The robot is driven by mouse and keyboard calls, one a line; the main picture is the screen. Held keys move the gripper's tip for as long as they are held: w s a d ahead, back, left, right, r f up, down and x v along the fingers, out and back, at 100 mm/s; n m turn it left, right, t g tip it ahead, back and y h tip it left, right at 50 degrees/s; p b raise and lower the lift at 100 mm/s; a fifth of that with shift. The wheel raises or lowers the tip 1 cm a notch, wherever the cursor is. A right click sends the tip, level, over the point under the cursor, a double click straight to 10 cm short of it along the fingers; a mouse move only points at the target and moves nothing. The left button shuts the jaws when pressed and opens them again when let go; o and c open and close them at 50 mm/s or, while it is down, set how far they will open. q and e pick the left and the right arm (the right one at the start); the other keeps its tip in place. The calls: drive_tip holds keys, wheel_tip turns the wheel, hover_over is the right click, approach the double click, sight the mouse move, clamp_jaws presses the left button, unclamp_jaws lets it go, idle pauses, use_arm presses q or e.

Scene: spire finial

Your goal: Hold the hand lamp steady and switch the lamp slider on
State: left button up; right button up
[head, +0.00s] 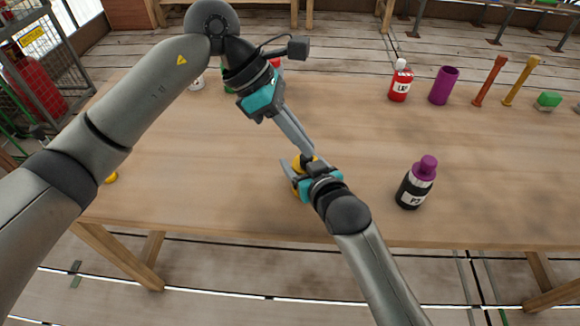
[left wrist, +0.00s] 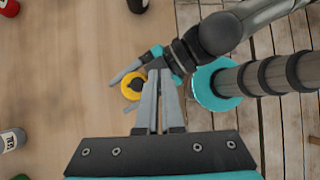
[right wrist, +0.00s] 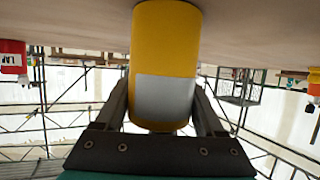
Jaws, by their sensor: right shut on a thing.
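The hand lamp (head: 297,186) is a yellow cylinder near the table's front edge. My right gripper (head: 304,175) is shut around its sides. In the right wrist view the lamp (right wrist: 165,40) fills the space between the fingers and shows a pale grey patch. In the left wrist view its round yellow top (left wrist: 131,88) shows from above. My left gripper (head: 311,154) points down at the lamp from above, its two fingers close together with nothing between them; they also show in the left wrist view (left wrist: 160,74). I cannot make out the slider or whether the fingertips touch the lamp.
A black bottle with a purple cap (head: 416,184) stands right of my right gripper. A red bottle (head: 400,82), a purple cup (head: 443,86), orange and yellow upright pieces and a green block (head: 548,101) stand at the back right.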

use_arm(q)
drive_tip(key=s+d+h, duration=0.1)
drive_tip(key=s+d+f+h, duration=0.1)
drive_tip(key=s+h, duration=0.1)
drive_tip(key=s+d+m+g+h, duration=0.1)
drive_tip(key=h, duration=0.1)
drive_tip(key=shift+s+f, duration=0.2)
drive_tip(key=shift+f, duration=0.05)
clamp_jaws()
drive_tip(key=n+t+h, duration=0.2)
drive_tip(key=n+t, duration=0.7)
drive_tip(key=t, duration=0.5)
approach(301, 163)
drive_tip(key=v, duration=0.7)
drive_tip(key=shift+s+a+r, duration=0.1)
drive_tip(key=shift+r, duration=0.15)
drive_tip(key=x, duration=1.4)
drive_tip(key=shift+f, duration=0.25)
